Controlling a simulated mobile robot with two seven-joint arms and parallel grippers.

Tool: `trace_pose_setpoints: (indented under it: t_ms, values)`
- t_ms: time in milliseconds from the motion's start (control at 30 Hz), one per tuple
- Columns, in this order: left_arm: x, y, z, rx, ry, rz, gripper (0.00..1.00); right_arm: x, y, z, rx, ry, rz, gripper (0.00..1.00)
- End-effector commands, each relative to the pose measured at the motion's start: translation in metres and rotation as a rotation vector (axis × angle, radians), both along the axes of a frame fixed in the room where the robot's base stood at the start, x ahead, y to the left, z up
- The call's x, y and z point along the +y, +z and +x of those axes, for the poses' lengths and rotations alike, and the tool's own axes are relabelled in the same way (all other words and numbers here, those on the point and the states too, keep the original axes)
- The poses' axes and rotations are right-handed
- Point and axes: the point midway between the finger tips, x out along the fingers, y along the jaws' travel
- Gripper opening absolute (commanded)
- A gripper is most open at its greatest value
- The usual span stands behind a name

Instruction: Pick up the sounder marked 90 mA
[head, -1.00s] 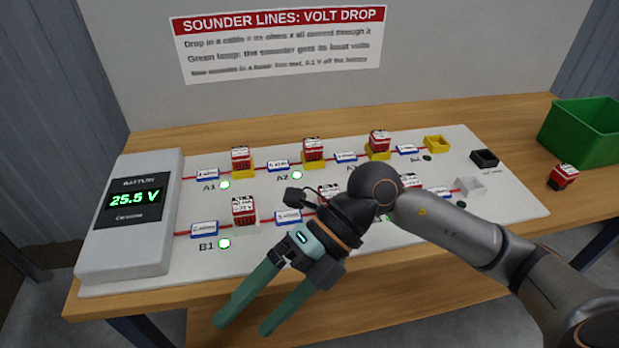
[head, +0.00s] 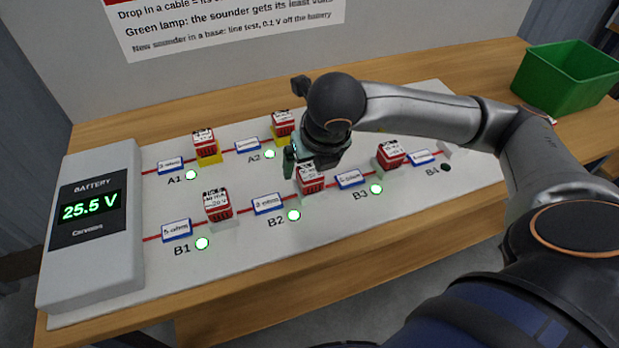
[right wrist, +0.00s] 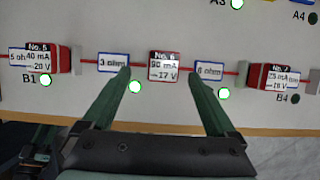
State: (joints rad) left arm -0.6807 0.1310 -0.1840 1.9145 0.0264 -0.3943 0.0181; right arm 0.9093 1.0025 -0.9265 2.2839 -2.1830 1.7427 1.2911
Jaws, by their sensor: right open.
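The sounder marked 90 mA (right wrist: 164,67), a red block with a white label reading No. 6, 90 mA, 17 V, is in the right wrist view. In the head view it is the red sounder (head: 310,180) at B2, upright in its base and partly covered by my gripper. My right gripper (head: 303,162) is open and points down over it. In the right wrist view the two green fingers (right wrist: 160,75) lie to the left and right of the sounder, with gaps on both sides. I cannot tell whether the tips are down at its height.
Neighbouring sounders stand at B1 (head: 217,204) and B3 (head: 391,155). Row A sounders (head: 205,142) stand behind. Cable labels (head: 268,204) flank the B2 sounder. The battery box (head: 90,225) is at left, a green bin (head: 568,80) at back right. The front board strip is clear.

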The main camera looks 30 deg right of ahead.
Motion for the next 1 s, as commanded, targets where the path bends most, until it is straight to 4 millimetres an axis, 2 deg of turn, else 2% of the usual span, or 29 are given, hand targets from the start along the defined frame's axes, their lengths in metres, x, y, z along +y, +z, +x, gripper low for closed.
trace_pose_setpoints:
  t_ms: [167, 400, 700, 767, 1000]
  values:
    - [0.000, 0.004, 0.000, 0.001, 0.000, 0.000, 0.40, -0.004, -0.013, 0.004, 0.005, -0.001, -0.002, 0.93]
    - [0.000, 0.011, 0.000, 0.000, 0.000, 0.000, 0.40, -0.010, -0.046, 0.015, 0.004, 0.001, 0.001, 0.93]
    - [0.000, 0.011, 0.000, 0.000, 0.000, 0.000, 0.40, -0.011, -0.052, 0.018, 0.000, 0.003, 0.001, 0.93]
    - [0.000, 0.011, 0.000, 0.000, 0.000, 0.000, 0.40, -0.011, -0.052, 0.018, 0.001, 0.003, 0.001, 0.88]
    - [0.000, 0.011, 0.000, 0.000, 0.000, 0.000, 0.40, -0.011, -0.052, 0.018, 0.001, 0.003, 0.001, 0.61]
